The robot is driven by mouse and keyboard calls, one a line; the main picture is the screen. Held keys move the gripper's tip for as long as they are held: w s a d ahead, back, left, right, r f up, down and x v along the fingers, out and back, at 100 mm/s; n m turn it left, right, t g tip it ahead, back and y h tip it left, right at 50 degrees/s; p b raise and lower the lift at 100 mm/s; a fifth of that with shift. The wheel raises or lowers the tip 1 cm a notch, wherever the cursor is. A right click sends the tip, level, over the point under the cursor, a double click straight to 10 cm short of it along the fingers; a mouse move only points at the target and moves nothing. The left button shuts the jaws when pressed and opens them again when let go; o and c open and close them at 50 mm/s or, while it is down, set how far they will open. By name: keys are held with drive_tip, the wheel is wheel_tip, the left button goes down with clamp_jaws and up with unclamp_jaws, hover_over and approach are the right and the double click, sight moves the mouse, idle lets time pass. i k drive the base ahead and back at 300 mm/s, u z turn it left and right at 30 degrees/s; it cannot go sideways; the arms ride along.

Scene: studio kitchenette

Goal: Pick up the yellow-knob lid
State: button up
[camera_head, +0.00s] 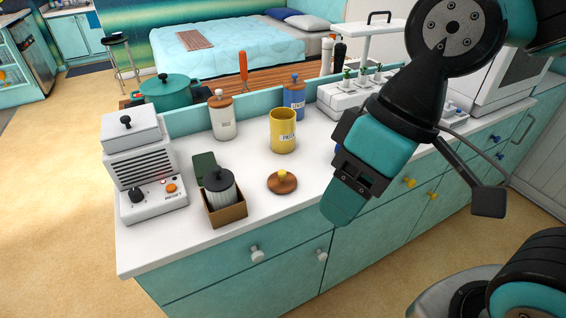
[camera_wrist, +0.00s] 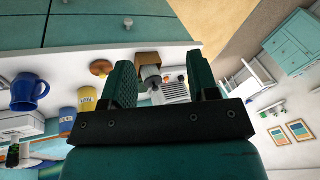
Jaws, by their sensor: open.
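The yellow-knob lid is a round brown wooden disc (camera_head: 287,189) with a yellow knob on top. It lies flat on the white counter, in front of an open yellow jar (camera_head: 283,131). My gripper (camera_head: 345,200) is above the counter's front edge, to the right of the lid and apart from it. In the wrist view the lid (camera_wrist: 102,68) is left of both fingers. My gripper (camera_wrist: 163,82) is open there, with nothing held between its fingers.
A wooden box (camera_head: 226,214) holding a dark-lidded canister stands left of the lid. A white appliance (camera_head: 150,182) is at the counter's left end. A blue mug (camera_wrist: 28,92) shows in the wrist view.

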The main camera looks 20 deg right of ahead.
sight(282, 182)
drive_tip(key=u, duration=2.4)
drive_tip(key=i, duration=0.4)
drive_tip(key=z, duration=2.1)
